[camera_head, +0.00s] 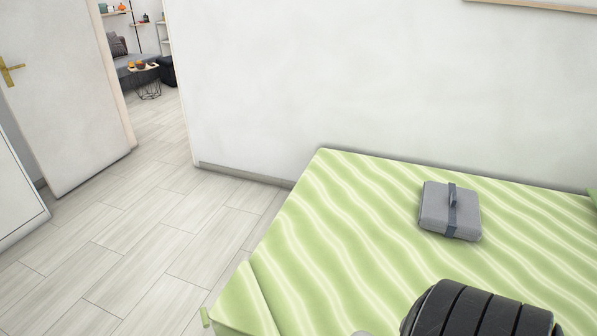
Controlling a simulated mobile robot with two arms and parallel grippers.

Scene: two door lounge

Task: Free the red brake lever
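No red brake lever shows in the head view. Neither of my grippers can be made out in it. A large dark, ribbed, rounded shape (482,312) fills the bottom edge right of centre, cut off by the frame; I cannot tell whether it is part of me or a separate thing. A small pale grey piece shows at the bottom edge to its left.
A bed with a green wavy-striped cover (330,230) fills the lower right, against the white wall. A grey folded bundle with a dark strap (450,212) lies on it. Clear plank floor (140,240) leads left to an open white door (60,90) and a doorway.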

